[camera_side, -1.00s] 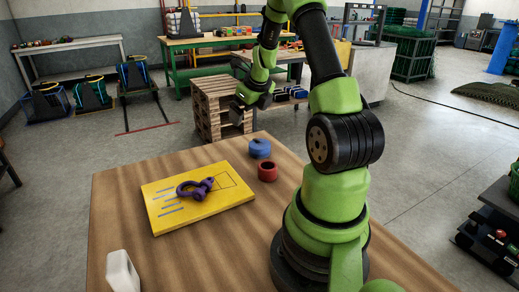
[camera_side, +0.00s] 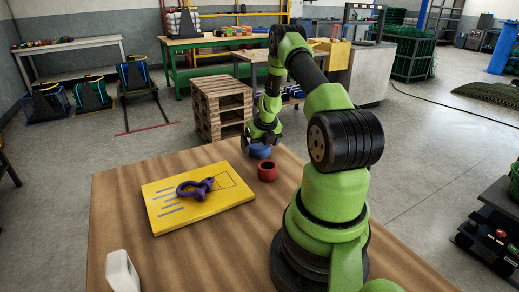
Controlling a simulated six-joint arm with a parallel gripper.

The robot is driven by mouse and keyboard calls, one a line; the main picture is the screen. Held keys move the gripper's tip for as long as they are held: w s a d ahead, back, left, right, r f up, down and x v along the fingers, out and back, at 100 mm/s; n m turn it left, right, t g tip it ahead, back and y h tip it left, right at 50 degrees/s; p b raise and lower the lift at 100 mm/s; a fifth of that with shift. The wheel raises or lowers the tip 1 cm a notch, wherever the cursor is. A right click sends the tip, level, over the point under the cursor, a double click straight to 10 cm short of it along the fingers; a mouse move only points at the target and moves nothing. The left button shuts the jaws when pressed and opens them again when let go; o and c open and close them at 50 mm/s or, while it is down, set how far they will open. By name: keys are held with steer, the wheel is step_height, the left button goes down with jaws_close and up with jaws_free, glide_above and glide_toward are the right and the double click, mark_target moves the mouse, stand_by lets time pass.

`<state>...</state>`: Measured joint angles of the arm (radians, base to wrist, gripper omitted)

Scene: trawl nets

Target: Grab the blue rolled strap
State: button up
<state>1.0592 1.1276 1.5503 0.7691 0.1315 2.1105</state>
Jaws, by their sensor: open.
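The blue rolled strap (camera_side: 260,152) lies on the wooden table near its far edge. My gripper (camera_side: 259,142) is low over it, with its fingers pointing down at the strap. The gripper is open. It hides the upper part of the strap, and I cannot tell whether the fingers touch it.
A red rolled strap (camera_side: 267,172) sits just in front of the blue one. A yellow board (camera_side: 222,197) with a purple shackle (camera_side: 195,188) on it lies to the left. A white block (camera_side: 122,272) stands at the front left. The table (camera_side: 200,262) is bare at the front.

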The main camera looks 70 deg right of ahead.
steer(key=shift+w+d+f, duration=0.15)
steer(key=shift+f, duration=0.35)
steer(key=c, duration=0.9)
steer(key=shift+c, duration=0.2)
steer(key=shift+r, duration=0.15)
